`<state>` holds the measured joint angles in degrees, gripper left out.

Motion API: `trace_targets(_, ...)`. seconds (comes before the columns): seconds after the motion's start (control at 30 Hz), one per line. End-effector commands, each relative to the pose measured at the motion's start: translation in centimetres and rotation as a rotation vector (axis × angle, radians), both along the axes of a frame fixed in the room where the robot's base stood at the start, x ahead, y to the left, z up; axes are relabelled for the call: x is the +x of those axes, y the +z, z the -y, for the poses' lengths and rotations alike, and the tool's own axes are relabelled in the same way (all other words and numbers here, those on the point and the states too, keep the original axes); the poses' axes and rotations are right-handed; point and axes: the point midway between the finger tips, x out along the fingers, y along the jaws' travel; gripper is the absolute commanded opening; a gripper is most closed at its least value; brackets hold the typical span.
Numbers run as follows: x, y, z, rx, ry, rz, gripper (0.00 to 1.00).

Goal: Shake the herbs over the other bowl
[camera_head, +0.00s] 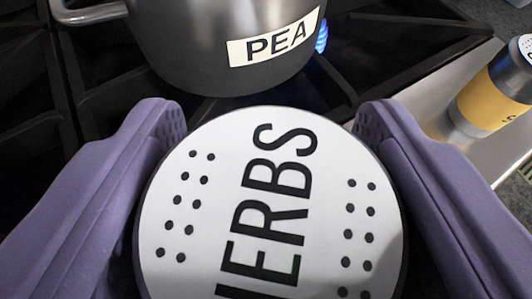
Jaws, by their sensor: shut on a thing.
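The herbs shaker (215,230) fills the lower middle of the view. Its round white lid reads "HERBS" and has two groups of small dark holes; the lid's lower edge is cut off by the frame. My gripper (268,125) has its two purple fingers on either side of the shaker and is shut on it. A metal pot (180,50) labelled "PEA" stands beyond the shaker on the stove; its rim and contents are out of view. No other bowl can be made out.
Black stove grates (45,110) lie around the pot, with a blue flame (322,37) at its right side. A second shaker with a yellow band (488,100) stands at the right on a metal surface (450,115).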

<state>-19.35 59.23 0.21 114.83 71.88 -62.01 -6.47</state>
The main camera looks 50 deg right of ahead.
Motion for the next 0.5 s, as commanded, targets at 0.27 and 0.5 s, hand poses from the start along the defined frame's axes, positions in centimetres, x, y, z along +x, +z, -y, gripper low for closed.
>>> trace_targets(0.27, 0.0, 0.1, 0.0, 0.001, 0.000, 0.001, 0.24)
trace_targets(0.5, 0.1, 2.8, 0.0, 0.002, 0.000, 0.003, 0.24)
